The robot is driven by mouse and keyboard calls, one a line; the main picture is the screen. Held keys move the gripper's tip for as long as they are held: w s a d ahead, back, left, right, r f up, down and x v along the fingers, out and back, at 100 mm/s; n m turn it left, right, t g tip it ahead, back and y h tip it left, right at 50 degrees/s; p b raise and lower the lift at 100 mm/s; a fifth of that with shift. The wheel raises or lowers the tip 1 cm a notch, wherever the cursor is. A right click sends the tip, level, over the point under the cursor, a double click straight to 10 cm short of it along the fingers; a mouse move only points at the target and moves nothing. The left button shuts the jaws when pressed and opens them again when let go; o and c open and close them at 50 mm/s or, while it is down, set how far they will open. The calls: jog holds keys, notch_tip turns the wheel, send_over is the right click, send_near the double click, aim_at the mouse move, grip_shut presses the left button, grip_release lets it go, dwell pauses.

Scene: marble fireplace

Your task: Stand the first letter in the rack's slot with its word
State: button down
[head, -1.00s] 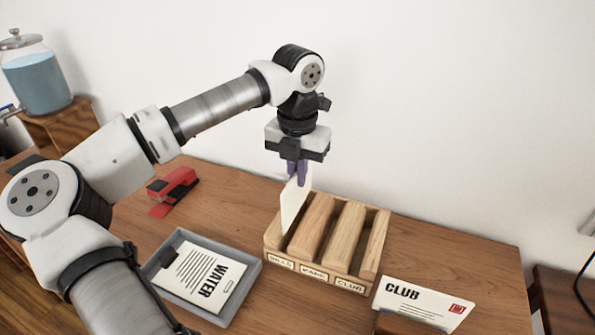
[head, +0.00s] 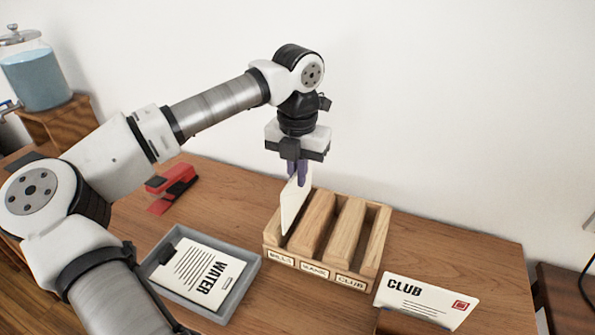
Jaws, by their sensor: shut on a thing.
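The wooden rack (head: 328,274) stands on the table with slots labelled, left to right, BILLS, a middle word that is hard to read, and CLUB. My gripper (head: 297,178) is shut on a white letter (head: 292,207) and holds it nearly upright at the left slot, labelled BILLS. The letter's lower end is down at that slot; its word is not visible from here. Another letter, marked CLUB (head: 426,300), stands tilted to the right of the rack, apart from it.
A red stapler (head: 172,187) lies further back left. A glass drink dispenser (head: 40,78) stands on a wooden stand at the far left. The table behind the rack's right side is clear.

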aim_at(298, 210)
jog(key=shift+f+b, duration=0.35)
jog(key=shift+f, duration=0.2)
jog(key=shift+f+b, duration=0.75)
jog(key=shift+f, duration=0.05)
jog(key=shift+f, duration=0.15)
dwell(0.3)
jog(key=shift+f+b, duration=1.5)
jog(key=shift+f, duration=0.1)
jog(key=c, duration=1.5)
grip_release()
